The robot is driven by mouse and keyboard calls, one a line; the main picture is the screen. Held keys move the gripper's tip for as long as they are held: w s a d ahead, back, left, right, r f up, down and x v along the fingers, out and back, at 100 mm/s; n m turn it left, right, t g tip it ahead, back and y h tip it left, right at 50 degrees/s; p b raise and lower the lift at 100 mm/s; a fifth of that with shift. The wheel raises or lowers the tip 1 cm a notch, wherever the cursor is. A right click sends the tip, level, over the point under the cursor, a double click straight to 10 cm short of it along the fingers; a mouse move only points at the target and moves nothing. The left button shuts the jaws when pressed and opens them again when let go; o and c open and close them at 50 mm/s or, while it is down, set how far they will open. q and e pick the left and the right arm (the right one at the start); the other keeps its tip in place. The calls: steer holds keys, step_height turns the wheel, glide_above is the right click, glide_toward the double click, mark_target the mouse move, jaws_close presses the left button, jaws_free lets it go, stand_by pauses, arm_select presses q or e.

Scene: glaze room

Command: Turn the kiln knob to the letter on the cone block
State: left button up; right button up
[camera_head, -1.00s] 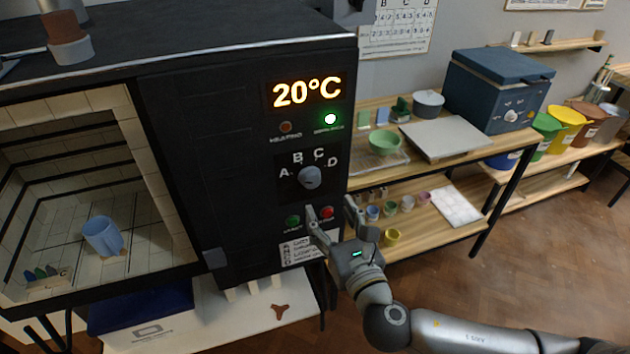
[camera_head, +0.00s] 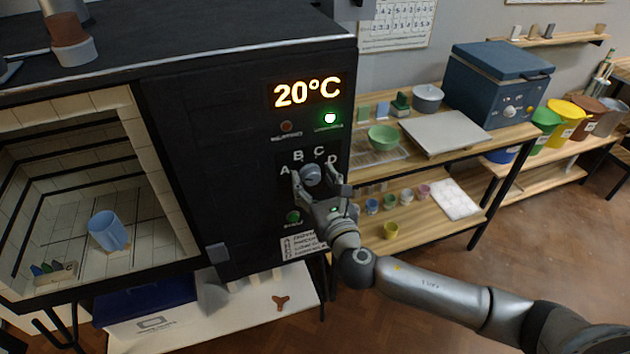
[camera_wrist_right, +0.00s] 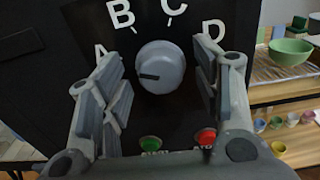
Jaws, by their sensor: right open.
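The grey round kiln knob (camera_head: 311,174) is on the black kiln front, with letters A, B, C and D around its upper side. In the right wrist view the knob (camera_wrist_right: 160,67) has a dark mark pointing left, a little below the A. My right gripper (camera_head: 318,180) is open, its fingers on either side of the knob; whether they touch it is unclear. The cone block (camera_head: 54,272) with several coloured cones sits on the kiln floor at lower left; its small letter looks like a C. My left gripper is not in view.
A green button (camera_wrist_right: 150,143) and a red button (camera_wrist_right: 205,137) sit just below the knob, close to my fingers. The display (camera_head: 307,92) reads 20°C and a green lamp (camera_head: 330,118) glows. A blue cup (camera_head: 107,231) stands in the open kiln. Shelves (camera_head: 470,146) stand at right.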

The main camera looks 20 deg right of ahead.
steer(key=c, duration=1)
steer(key=m+b, duration=0.1)
steer(key=m, duration=0.3)
steer(key=shift+f, duration=0.1)
steer(key=m+b, duration=0.1)
steer(key=m, duration=0.4)
steer(key=shift+d, duration=0.15)
steer(key=m, duration=0.5)
steer(key=shift+b, duration=0.3)
steer(key=shift+f+m, duration=0.1)
steer(key=shift+m, duration=1.7)
